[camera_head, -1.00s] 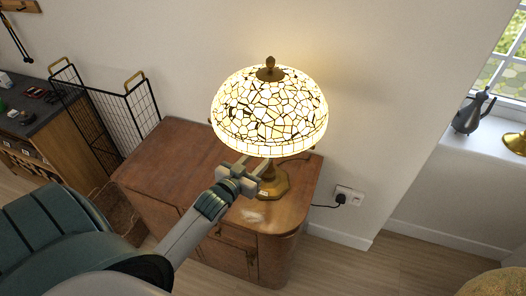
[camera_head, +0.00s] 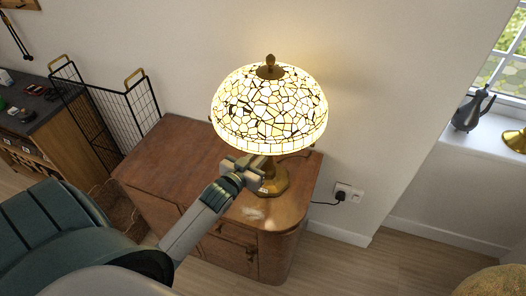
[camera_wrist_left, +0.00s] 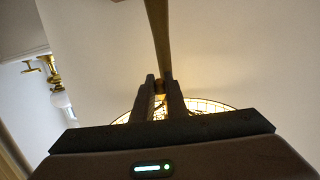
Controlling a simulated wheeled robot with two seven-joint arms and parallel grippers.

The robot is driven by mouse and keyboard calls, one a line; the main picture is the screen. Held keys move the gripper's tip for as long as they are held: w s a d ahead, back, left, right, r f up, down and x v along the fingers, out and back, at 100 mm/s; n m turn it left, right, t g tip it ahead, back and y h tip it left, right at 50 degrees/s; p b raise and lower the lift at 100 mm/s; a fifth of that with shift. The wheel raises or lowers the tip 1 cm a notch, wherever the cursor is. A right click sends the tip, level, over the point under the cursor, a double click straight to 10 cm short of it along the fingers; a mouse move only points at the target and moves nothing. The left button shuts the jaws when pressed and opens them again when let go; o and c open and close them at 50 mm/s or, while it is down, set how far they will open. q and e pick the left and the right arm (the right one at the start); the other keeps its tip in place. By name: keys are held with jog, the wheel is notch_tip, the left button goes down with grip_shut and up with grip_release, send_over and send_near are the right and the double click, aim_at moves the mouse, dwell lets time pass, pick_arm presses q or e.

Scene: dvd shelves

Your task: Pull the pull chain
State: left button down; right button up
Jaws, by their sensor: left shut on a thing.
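The table lamp has a lit stained-glass shade (camera_head: 268,108) and a brass base (camera_head: 271,183), and stands upright on a wooden cabinet. My left gripper (camera_head: 256,164) is just under the near rim of the shade, in front of the stem. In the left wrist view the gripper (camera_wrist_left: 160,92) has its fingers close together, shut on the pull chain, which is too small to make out. My right gripper is not in view.
The wooden cabinet (camera_head: 165,160) has bare top to the left of the lamp. A black wire rack (camera_head: 125,115) stands at left. A wall socket with a plug (camera_head: 341,195) is at right. A grey jug (camera_head: 472,110) stands on the windowsill.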

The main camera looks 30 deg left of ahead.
pick_arm(q)
jog(key=shift+f+b, duration=0.3)
jog(key=shift+f, duration=0.35)
jog(key=c, duration=1.7)
grip_release()
jog(key=shift+s, duration=0.1)
jog(key=shift+s+d+r+b, duration=0.1)
jog(key=shift+s+r+b, duration=0.5)
jog(key=shift+s, duration=2.25)
jog(key=shift+s+d+r+b, duration=0.25)
jog(key=shift+s+b, duration=0.65)
jog(key=shift+s, duration=1.95)
jog(key=shift+s+r+b, duration=0.5)
jog(key=shift+s+b, duration=0.25)
jog(key=shift+s, duration=2.1)
